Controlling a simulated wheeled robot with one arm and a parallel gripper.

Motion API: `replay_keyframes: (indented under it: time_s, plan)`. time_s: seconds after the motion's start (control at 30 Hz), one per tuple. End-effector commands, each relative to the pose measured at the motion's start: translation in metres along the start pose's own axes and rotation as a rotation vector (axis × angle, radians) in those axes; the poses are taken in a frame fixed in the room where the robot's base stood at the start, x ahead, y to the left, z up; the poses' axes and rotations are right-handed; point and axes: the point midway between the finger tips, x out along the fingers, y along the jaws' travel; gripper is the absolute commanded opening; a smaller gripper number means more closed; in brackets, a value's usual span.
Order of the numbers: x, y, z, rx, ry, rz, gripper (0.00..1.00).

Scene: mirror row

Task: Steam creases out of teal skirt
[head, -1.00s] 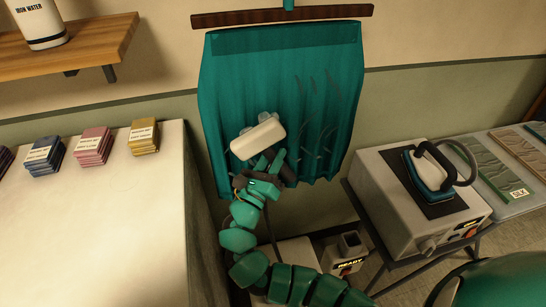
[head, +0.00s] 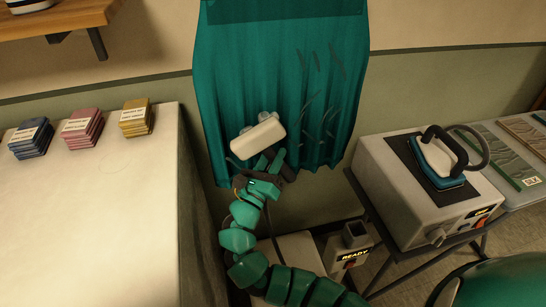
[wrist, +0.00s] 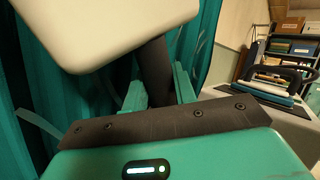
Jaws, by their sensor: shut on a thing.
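The teal skirt (head: 240,75) hangs against the wall in the head view, its top cut off by the frame edge. Dark curved crease marks (head: 328,115) show on its right half; its left half looks mostly smooth. My gripper (head: 272,163) is shut on the dark handle (wrist: 155,72) of a white steamer head (head: 258,136). The steamer head is in front of the skirt's lower left-middle, left of the creases. Pale puffs show at its upper edge. Whether it touches the cloth, I cannot tell. It also fills the upper left of the wrist view (wrist: 100,30).
A pale table (head: 90,210) with blue, pink and yellow stacks stands left. A grey unit (head: 410,195) bearing an iron (head: 438,160) stands right, beside a board of creased swatches (head: 505,150). A box marked READY (head: 352,250) is low below the skirt. A shelf is at upper left.

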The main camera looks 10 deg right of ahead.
Motion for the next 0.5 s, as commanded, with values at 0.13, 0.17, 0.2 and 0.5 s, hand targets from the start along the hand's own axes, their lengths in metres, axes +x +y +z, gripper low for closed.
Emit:
replay_keyframes:
  time_s: [0.13, 0.17, 0.2, 0.5]
  plan:
    - [-0.004, 0.004, -0.010, 0.001, 0.000, -0.001, 0.00]
    - [-0.004, 0.004, -0.012, 0.001, 0.000, -0.001, 0.00]
    - [-0.005, 0.005, -0.014, 0.000, 0.000, -0.001, 0.00]
    - [-0.011, 0.010, -0.029, 0.000, 0.000, -0.003, 0.00]
